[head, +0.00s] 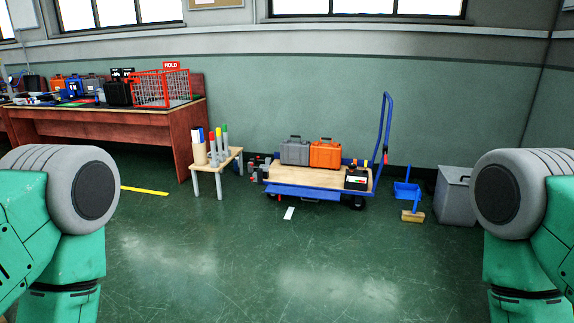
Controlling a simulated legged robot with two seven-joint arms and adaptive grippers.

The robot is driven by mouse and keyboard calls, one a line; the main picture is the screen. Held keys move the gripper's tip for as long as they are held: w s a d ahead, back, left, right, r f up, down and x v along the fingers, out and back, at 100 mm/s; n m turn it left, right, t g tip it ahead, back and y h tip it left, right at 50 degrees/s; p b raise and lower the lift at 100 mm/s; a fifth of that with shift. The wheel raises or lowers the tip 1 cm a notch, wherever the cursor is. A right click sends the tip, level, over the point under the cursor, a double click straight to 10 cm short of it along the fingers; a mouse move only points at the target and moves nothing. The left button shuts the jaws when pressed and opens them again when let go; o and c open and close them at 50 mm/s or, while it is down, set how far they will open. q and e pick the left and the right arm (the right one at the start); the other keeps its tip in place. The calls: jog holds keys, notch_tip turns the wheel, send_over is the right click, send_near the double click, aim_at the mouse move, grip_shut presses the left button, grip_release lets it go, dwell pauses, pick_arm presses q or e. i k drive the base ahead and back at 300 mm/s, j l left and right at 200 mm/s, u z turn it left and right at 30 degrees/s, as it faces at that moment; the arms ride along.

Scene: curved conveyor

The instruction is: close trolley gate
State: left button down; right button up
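The trolley (275,176) stands against the green back wall, right of centre, with a wooden deck, blue frame and tall blue handle (385,130) at its right end. A blue panel (300,193) runs along the front edge below deck level and seems to be the lowered gate; it is too small to be sure. A grey case (295,152), an orange case (326,154) and a small black box (356,180) are on the deck. Only my green and grey arm links show at the left and right edges. Neither gripper is in view.
A small stool (218,172) with coloured-top cylinders stands left of the trolley. A wooden desk (120,120) with cases and a red wire basket (163,88) is further left. A blue dustpan (406,191), brush (412,216) and grey bin (455,195) are right. The floor ahead is mostly clear.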

aim_at(332, 195)
jog(key=i, duration=2.05)
jog(key=i+z, duration=0.2)
jog(key=i, duration=0.25)
jog(key=i+j+z, duration=0.15)
jog(key=i, duration=0.3)
jog(key=i+j+z, duration=0.2)
jog(key=i, duration=0.25)
jog(key=i+j+z, duration=0.2)
jog(key=i, duration=0.2)
jog(key=i+j+z, duration=0.7)
jog(key=i+j, duration=0.05)
jog(key=j, duration=0.05)
